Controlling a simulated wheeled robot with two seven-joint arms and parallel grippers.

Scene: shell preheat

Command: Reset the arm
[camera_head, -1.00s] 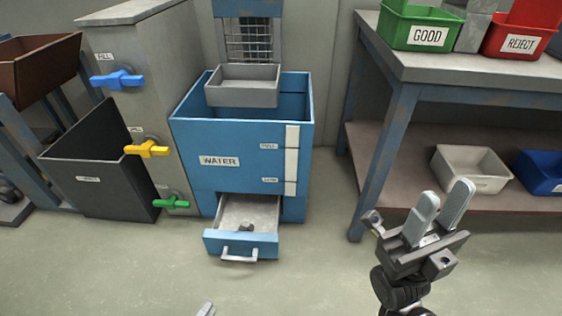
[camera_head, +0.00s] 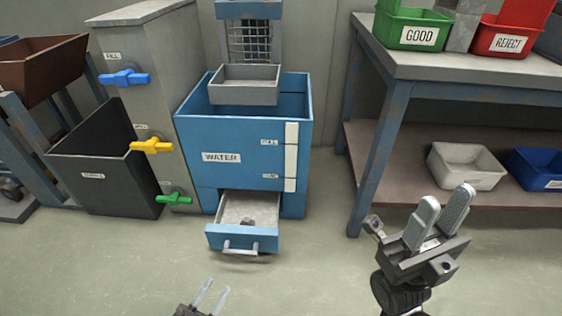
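My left gripper (camera_head: 211,294) shows at the bottom edge, left of centre. Its two thin fingers point up and stand a little apart, with nothing between them. It is in front of and below the open drawer (camera_head: 242,238). My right gripper (camera_head: 442,212) is raised at the lower right, in front of the workbench. Its two grey fingers point up with a gap between them and hold nothing. Most of the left arm is out of view.
A grey cabinet (camera_head: 160,60) carries blue, yellow and green handles. The workbench (camera_head: 470,66) holds a green GOOD bin (camera_head: 410,27) and a red REJECT bin (camera_head: 508,38).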

